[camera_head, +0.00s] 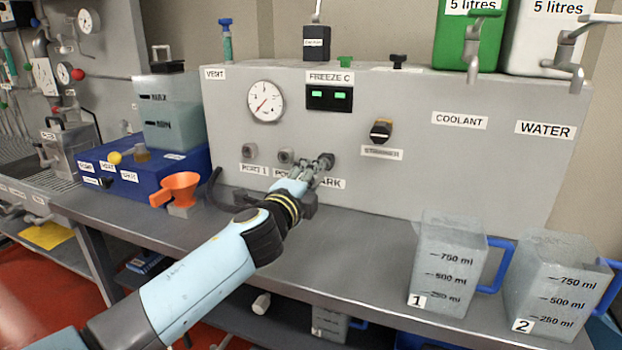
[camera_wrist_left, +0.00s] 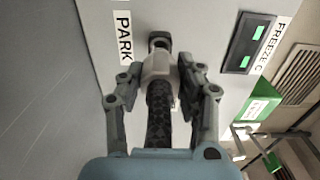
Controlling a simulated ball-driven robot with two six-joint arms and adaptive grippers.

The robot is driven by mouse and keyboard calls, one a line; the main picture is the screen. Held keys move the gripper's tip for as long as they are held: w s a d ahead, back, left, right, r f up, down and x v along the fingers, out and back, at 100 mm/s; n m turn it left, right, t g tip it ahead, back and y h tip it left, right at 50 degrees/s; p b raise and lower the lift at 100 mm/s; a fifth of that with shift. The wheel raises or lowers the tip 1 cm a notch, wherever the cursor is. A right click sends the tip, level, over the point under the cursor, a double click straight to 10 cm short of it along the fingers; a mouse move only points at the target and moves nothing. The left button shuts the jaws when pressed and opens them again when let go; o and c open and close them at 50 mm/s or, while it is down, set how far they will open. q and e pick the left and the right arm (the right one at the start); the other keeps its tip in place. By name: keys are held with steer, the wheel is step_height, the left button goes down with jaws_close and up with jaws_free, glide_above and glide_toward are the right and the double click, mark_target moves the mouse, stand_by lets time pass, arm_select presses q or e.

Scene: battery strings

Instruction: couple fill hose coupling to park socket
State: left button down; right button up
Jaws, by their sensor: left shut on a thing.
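My left gripper (camera_head: 318,168) reaches the front of the grey panel just above the PARK label (camera_head: 328,183). In the left wrist view its fingers (camera_wrist_left: 160,82) are shut on the fill hose coupling (camera_wrist_left: 158,66), a light grey collar with a dark braided hose (camera_wrist_left: 159,115) running back between the fingers. The park socket (camera_wrist_left: 159,42), a dark stub on the panel, lies straight ahead of the coupling and in line with it. The coupling's front end meets or nearly meets the socket; I cannot tell whether it is seated. My right gripper is not in view.
Two port sockets (camera_head: 285,156) sit left of the gripper on the panel (camera_head: 420,165). Jugs 1 (camera_head: 447,262) and 2 (camera_head: 558,285) stand at right. The bench (camera_head: 350,245) before the panel is mostly clear.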

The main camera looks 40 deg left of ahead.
arm_select(q)
steer(key=shift+w+a, duration=0.15)
steer(key=shift+w, duration=0.55)
steer(key=shift+b+x, duration=0.3)
steer(key=shift+x, duration=0.75)
steer(key=c, duration=0.8)
jaws_free()
steer(key=shift+s+f, duration=0.1)
steer(key=shift+s, duration=0.2)
steer(key=v, duration=1.1)
steer(key=shift+s, duration=0.2)
